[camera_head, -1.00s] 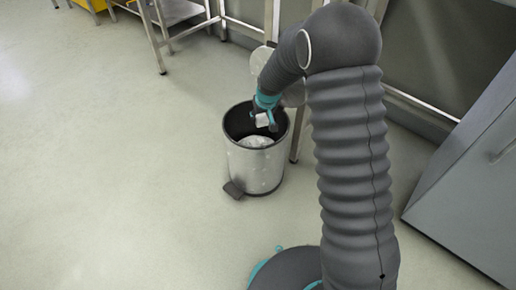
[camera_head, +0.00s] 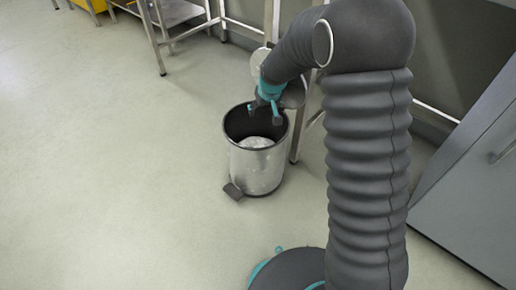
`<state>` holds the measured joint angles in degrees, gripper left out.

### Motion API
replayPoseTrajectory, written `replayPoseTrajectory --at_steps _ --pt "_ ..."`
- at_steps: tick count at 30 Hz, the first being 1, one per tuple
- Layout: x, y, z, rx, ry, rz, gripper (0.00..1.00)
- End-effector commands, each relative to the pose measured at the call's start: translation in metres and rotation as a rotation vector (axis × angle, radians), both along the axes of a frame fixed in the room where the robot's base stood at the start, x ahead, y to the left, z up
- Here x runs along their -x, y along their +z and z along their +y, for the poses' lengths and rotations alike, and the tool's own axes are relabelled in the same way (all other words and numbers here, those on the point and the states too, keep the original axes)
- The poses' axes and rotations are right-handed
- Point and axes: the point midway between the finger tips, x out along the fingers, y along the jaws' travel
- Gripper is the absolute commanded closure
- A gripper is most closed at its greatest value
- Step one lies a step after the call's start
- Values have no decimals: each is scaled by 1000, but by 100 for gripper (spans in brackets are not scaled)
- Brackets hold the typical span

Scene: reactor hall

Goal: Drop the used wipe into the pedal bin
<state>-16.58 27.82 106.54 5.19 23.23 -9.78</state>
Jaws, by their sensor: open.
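The pedal bin (camera_head: 258,170) is a steel cylinder with a dark rim and a dark pedal (camera_head: 233,191) at its lower left. It stands upright on the floor with its top open. My gripper (camera_head: 264,110) is open over the bin's mouth, fingers pointing down, with nothing seen between them. A whitish patch (camera_head: 256,142) shows at the front of the bin's mouth. I cannot tell whether the used wipe is part of it. The wipe does not show separately anywhere else, and my gripper hides part of the bin's far side.
A metal-legged table (camera_head: 180,14) stands at the back, with a yellow item (camera_head: 88,5) further left. A grey cabinet (camera_head: 470,195) stands at the right. The floor to the left of the bin is clear.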

Motion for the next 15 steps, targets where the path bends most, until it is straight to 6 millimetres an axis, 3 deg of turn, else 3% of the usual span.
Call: replayPoseTrajectory --at_steps 6,15 --pt "14 36 -6 -1 -1 -1 24" --pt "21 54 -9 0 -2 1 24"
